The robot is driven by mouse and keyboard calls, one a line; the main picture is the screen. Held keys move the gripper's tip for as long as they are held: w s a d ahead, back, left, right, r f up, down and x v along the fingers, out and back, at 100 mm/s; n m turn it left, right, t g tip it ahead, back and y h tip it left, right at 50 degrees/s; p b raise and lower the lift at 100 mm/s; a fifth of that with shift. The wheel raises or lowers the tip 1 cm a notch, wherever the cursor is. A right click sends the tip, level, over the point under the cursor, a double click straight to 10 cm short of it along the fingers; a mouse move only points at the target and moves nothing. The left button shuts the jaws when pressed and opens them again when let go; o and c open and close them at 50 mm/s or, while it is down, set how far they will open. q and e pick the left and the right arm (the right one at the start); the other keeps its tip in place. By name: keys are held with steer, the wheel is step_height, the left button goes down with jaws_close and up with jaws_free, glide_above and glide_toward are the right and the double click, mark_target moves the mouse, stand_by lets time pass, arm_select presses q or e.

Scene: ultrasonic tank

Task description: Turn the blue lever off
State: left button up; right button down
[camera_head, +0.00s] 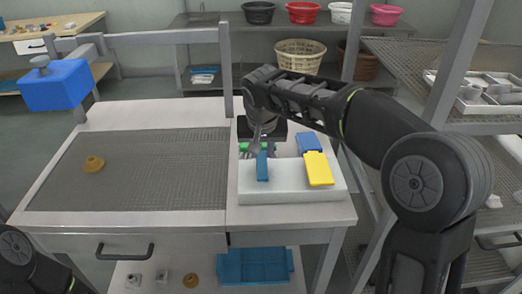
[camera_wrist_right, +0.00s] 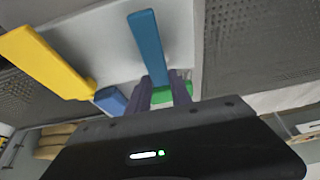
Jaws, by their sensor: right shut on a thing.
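A white control box (camera_head: 285,192) on the right of the bench carries several flat levers. A teal-blue lever (camera_head: 262,169) stands up at its left, and a yellow lever (camera_head: 318,169) stands at its front right. A darker blue lever (camera_head: 310,143) and a green lever (camera_head: 246,147) are behind. My right gripper (camera_head: 259,148) is at the far end of the teal-blue lever. In the right wrist view its fingers (camera_wrist_right: 161,90) are shut on the end of the teal-blue lever (camera_wrist_right: 147,42), with green (camera_wrist_right: 183,89) showing behind. My left gripper is out of view.
The tank's mesh-covered top (camera_head: 140,175) fills the bench's left side, with a brass-coloured part (camera_head: 94,164) on it. A blue block (camera_head: 56,85) hangs from a grey frame at the left. A metal rack (camera_head: 450,80) stands close at the right.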

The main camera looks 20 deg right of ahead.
mark_target(262, 164)
steer(key=c, duration=1.2)
jaws_free()
steer(key=shift+o, duration=0.2)
steer(key=shift+r, duration=0.1)
steer(key=v, duration=0.7)
steer(key=shift+s+r, duration=0.15)
steer(key=shift+r, duration=0.1)
